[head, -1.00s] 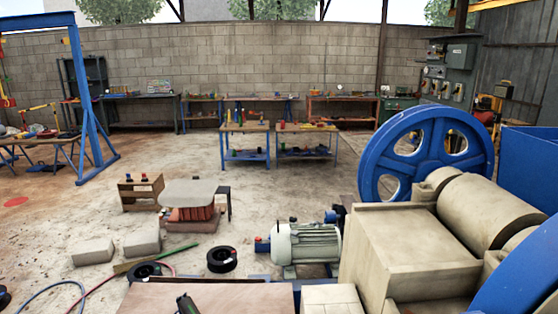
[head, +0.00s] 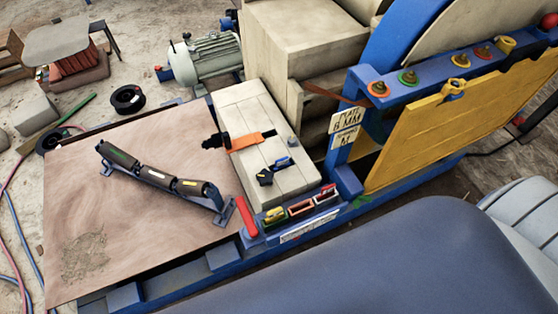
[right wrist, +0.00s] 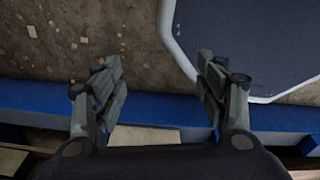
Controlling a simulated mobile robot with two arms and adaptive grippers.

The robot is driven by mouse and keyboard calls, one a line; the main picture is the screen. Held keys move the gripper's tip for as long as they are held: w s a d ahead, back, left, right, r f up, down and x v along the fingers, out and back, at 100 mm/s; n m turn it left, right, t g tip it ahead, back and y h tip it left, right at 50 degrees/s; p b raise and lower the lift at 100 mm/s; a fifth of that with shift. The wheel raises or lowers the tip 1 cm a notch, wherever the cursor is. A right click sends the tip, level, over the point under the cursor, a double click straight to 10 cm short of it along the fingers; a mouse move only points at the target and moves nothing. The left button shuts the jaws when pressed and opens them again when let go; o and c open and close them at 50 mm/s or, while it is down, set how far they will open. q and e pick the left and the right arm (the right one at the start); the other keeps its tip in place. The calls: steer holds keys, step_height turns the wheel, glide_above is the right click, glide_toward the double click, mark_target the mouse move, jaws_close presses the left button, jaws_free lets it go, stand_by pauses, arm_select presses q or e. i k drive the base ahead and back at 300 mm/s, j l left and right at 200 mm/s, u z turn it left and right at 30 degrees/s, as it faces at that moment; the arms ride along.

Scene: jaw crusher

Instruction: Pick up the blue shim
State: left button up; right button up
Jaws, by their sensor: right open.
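A small blue piece (head: 283,162) lies on top of the pale block (head: 250,110) in the head view, near its right side. It may be the blue shim, but it is too small to be sure. Neither gripper shows in the head view, and no shim shows in the right wrist view.
Small holders with yellow, red and other coloured pieces (head: 300,208) stand along the blue frame (head: 345,212). A rack of dark rollers (head: 160,177) lies on the brown plate (head: 80,200). A yellow panel (head: 450,125) stands at right.

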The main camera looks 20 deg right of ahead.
mark_target(284, 162)
steer(key=k+j+z, duration=0.1)
steer(key=z, duration=0.85)
steer(key=k+l, duration=0.05)
